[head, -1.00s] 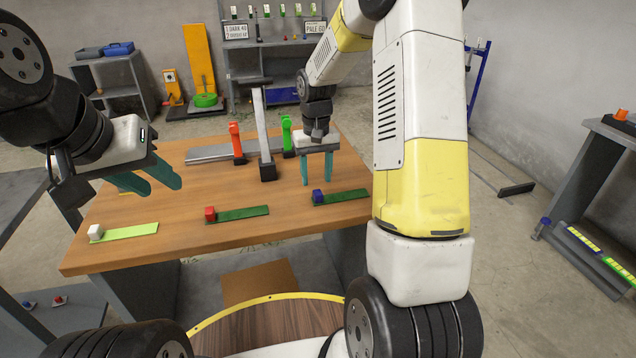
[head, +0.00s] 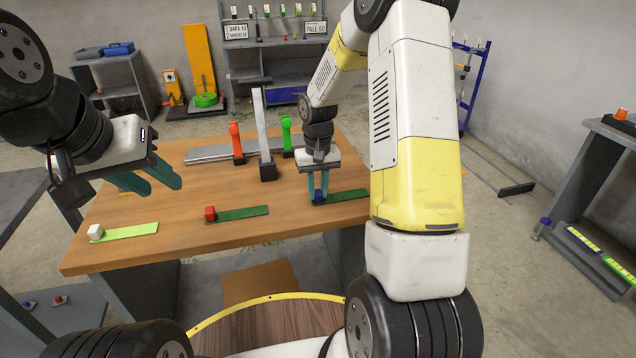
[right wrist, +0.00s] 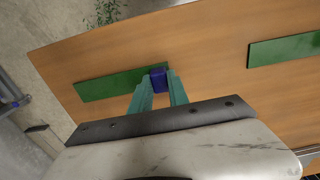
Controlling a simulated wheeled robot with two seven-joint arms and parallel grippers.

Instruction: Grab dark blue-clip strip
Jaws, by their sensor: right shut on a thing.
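The dark green strip (head: 347,195) with the dark blue clip (head: 319,197) lies on the right part of the wooden table. My right gripper (head: 318,195) is down at the strip's left end, its teal fingers shut on the blue clip. In the right wrist view the blue clip (right wrist: 158,78) sits between the two fingertips, and the green strip (right wrist: 115,83) extends to the left on the table. My left gripper (head: 166,180) is over the table's left side with its teal fingers apart and nothing between them.
A strip with a red clip (head: 210,213) lies mid-table, and a light green strip with a white clip (head: 96,232) lies at the left. Behind stand a red clamp (head: 236,140), a green clamp (head: 287,135) and a grey upright post (head: 260,120).

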